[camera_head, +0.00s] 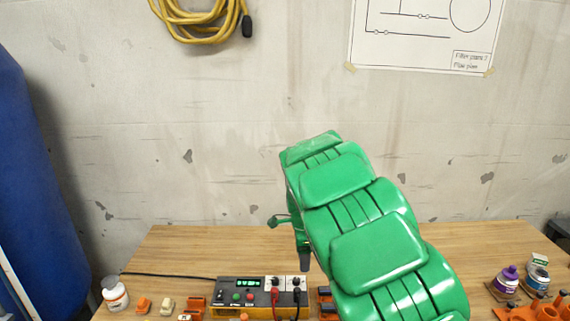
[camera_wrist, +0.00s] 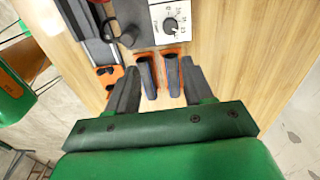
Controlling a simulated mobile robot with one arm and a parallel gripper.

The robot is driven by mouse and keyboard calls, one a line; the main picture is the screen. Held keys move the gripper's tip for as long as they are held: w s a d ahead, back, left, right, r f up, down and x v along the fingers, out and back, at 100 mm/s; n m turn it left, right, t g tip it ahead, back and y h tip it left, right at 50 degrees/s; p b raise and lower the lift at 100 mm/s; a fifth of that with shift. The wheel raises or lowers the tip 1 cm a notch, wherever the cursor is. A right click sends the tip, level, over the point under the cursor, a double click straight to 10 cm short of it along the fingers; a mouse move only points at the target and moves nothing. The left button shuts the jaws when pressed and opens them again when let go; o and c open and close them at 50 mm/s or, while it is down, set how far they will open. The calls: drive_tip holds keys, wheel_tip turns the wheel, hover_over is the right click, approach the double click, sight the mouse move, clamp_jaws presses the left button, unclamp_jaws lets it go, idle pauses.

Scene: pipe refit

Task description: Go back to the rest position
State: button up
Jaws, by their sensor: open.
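My gripper (camera_head: 304,260) points down over the wooden table (camera_head: 190,250), behind the right end of the bench instrument (camera_head: 240,297). In the wrist view my gripper (camera_wrist: 163,85) has its two dark fingers spread apart. Two dark cylinders on orange bases (camera_wrist: 147,75) show between the fingers. They look apart from the fingers, but their depth is hard to tell. My green arm hides the table's right middle part in the head view.
A white bottle (camera_head: 115,294) and small orange and cream parts stand at left. Purple-capped (camera_head: 507,278) and other bottles stand at right. A blue object (camera_head: 35,190) rises at far left. A yellow cable (camera_head: 200,22) hangs on the wall. The table's back strip is clear.

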drive_tip(key=s+d+r+n+g, duration=0.1)
drive_tip(key=s+d+r+n, duration=0.3)
drive_tip(key=s, duration=0.4)
drive_tip(key=s+d+r+n+h, duration=0.1)
drive_tip(key=s+d+r+n, duration=0.25)
drive_tip(key=s, duration=0.45)
drive_tip(key=s+d+r+n+g, duration=0.1)
drive_tip(key=s+d+r+n, duration=0.35)
drive_tip(key=s, duration=0.35)
drive_tip(key=s+d+r+n+g, duration=0.1)
drive_tip(key=s+r+n+g, duration=0.1)
drive_tip(key=s+n, duration=0.9)
drive_tip(key=s+a+f+m+t+y, duration=0.1)
drive_tip(key=s+a+m, duration=0.3)
drive_tip(key=s, duration=0.6)
drive_tip(key=shift+s+f+m+t, duration=0.3)
drive_tip(key=shift+f+m+t, duration=0.05)
drive_tip(key=shift+m+t, duration=0.35)
